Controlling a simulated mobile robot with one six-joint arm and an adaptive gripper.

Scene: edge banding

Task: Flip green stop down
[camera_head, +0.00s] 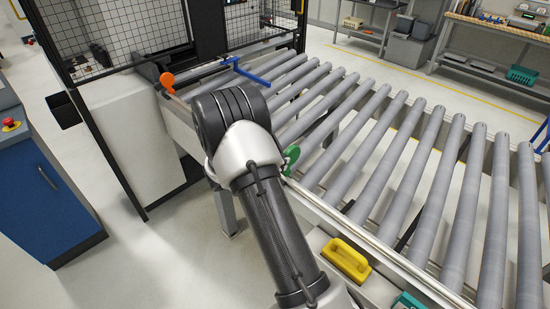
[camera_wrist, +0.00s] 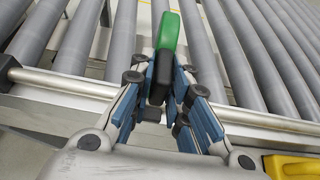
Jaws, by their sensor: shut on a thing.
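The green stop (camera_head: 291,156) shows in the head view just right of my arm, at the near rail of the roller conveyor. In the wrist view the green stop (camera_wrist: 168,32) stands up above the rail, with a black lower part between my fingers. My gripper (camera_wrist: 168,75) is shut on this lower part from both sides. In the head view my arm hides the gripper and most of the stop's base.
The roller conveyor (camera_head: 350,150) runs along the near rail (camera_wrist: 80,88). An orange stop (camera_head: 167,81) and a blue bar (camera_head: 245,72) are at its far left end. A yellow handled block (camera_head: 346,260) lies near the rail at the front, also in the wrist view (camera_wrist: 290,167).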

